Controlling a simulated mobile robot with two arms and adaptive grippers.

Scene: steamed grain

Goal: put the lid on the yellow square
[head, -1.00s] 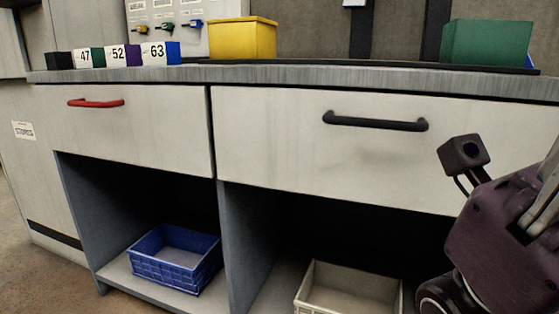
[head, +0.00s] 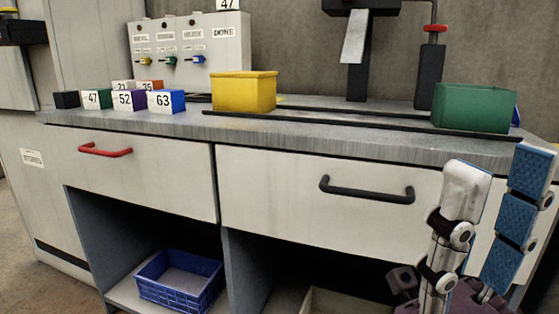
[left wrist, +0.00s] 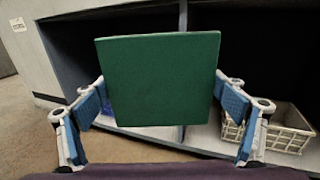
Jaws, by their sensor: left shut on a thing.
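A flat green square lid (left wrist: 158,80) fills the middle of the left wrist view. My left gripper (left wrist: 165,100) is shut on it, with a blue-padded finger at each side. The head view does not show the lid or my left gripper. A thin yellow patch (head: 292,98) lies on the counter just right of the yellow bin (head: 244,92). It may be part of the yellow square, but the bin hides most of that spot. My right gripper (head: 497,175) is at the lower right of the head view, fingers up, apart and empty, in front of the drawers.
A green bin (head: 472,107) stands on the counter's right. Numbered blocks (head: 125,100) stand at the left, before a switch panel (head: 190,45). A dark rail (head: 350,119) runs along the counter (head: 330,137). Below are a blue crate (head: 180,280) and a pale crate (left wrist: 285,130).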

